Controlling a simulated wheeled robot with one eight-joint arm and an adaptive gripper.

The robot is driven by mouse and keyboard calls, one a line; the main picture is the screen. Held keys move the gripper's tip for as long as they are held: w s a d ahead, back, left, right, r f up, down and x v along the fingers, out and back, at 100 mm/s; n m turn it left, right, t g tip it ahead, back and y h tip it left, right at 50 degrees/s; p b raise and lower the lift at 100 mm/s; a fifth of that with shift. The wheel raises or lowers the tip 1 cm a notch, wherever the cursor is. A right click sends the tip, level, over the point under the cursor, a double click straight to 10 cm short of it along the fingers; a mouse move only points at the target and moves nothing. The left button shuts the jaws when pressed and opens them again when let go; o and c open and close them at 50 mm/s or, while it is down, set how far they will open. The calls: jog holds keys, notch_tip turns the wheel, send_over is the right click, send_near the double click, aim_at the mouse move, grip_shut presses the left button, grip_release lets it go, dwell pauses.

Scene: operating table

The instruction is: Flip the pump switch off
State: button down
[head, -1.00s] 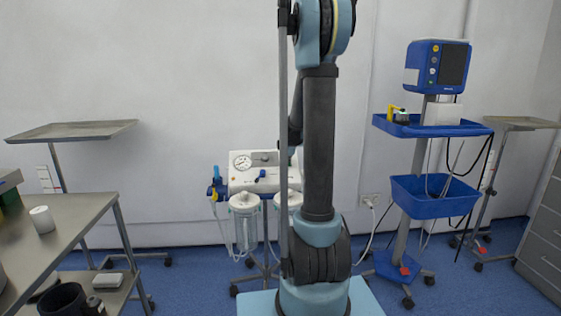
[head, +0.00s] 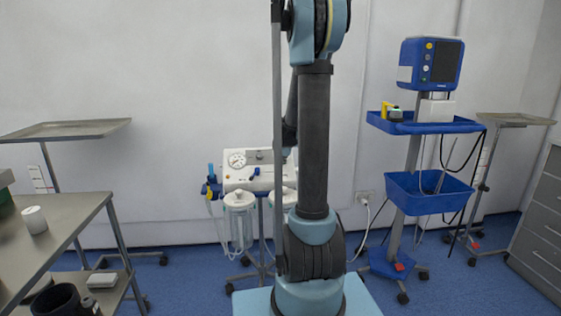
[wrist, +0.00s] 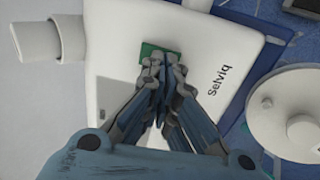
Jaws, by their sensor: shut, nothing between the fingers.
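In the wrist view a white housing marked "Selviq" (wrist: 225,45) fills the middle. A green patch (wrist: 147,49), which looks like the switch, lies on it. My gripper (wrist: 160,62) is shut and empty, its fingertips at the green patch and partly covering it. I cannot tell whether they touch, or the switch's position. In the head view my gripper is hidden.
A white canister (head: 239,222) hangs below the pump; a round white lid (wrist: 300,117) is close right of my gripper in the wrist view. A blue monitor stand (head: 430,192) is to the right, a metal table (head: 70,215) to the left. Blue floor lies between.

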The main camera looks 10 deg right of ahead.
jog(key=shift+r, duration=0.1)
jog(key=w+r+v, duration=0.1)
jog(key=w+v, duration=0.1)
jog(key=v, duration=1.1)
jog(key=shift+r, duration=0.5)
jog(key=shift+s, duration=0.1)
jog(key=s+a+f+m+g, duration=0.1)
jog(key=s+f+m, duration=0.4)
jog(key=s, duration=0.8)
jog(key=s+a+f+m+g, duration=0.2)
jog(key=s+f+m, duration=0.4)
jog(key=s, duration=0.7)
jog(key=s+a+f+m+g, duration=0.2)
jog(key=s+f+m, duration=0.3)
jog(key=s, duration=0.8)
jog(key=shift+s+f+m+g+y, duration=0.3)
jog(key=shift+f+m+g, duration=0.1)
jog(key=shift+m, duration=0.1)
jog(key=shift+a, duration=0.1)
